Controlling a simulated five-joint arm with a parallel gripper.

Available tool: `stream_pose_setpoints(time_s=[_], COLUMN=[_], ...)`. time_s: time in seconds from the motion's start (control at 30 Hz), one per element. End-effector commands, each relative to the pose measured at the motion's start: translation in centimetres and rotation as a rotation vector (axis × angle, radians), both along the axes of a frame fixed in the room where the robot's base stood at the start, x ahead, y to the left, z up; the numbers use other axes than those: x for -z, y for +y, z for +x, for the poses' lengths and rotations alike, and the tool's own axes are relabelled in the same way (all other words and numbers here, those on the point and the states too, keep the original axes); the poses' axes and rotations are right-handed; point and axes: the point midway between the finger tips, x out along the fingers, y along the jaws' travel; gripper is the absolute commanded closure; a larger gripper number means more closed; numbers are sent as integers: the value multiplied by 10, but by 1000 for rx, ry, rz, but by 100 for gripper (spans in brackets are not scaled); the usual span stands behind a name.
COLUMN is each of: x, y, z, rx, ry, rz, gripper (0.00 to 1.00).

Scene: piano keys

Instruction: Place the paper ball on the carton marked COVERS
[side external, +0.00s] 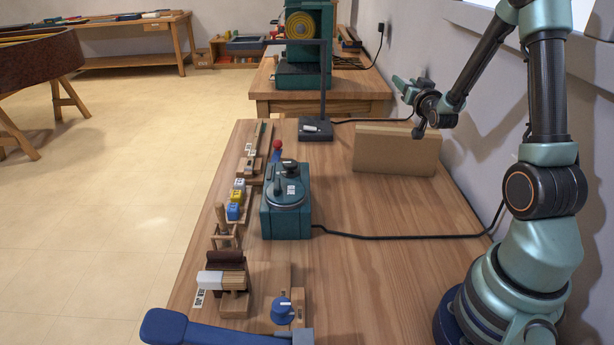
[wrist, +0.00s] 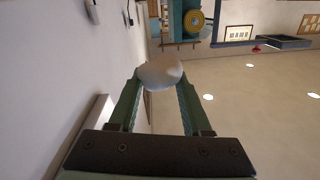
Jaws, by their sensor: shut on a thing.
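The pale, rounded paper ball (wrist: 160,70) is held between the fingertips of my gripper (wrist: 160,82) in the wrist view. In the side view my gripper (side external: 402,84) is raised at the back right, close to the wall, above and slightly left of the wrist joint. The ball cannot be made out there. A brown carton (side external: 394,152) stands on the table below my gripper, with a clear gap between them. No COVERS lettering is readable on the sides I see.
A teal device (side external: 286,205) with a round top stands mid-table, its black cable crossing to the right. A dark lamp-like stand (side external: 316,128) rises left of the carton. Small blocks and wooden parts (side external: 235,200) line the left edge. The wall is close on the right.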

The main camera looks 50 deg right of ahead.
Motion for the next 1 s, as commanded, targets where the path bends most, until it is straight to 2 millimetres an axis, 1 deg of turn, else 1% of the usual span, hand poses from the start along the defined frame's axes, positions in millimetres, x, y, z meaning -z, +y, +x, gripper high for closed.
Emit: stream_pose_setpoints(time_s=[0.03, 0.1, 0.3, 0.57, 0.8, 1.0], x=[12, 26, 55, 70, 96, 101], y=[0, 0, 0, 0, 0, 0], z=[0, 0, 0, 0, 0, 0], rx=[0, 0, -1, 0, 0, 0], ry=[5, 5, 2, -1, 1, -2], rz=[4, 4, 3, 1, 2, -1], gripper=[100, 100, 100, 100, 100, 100])
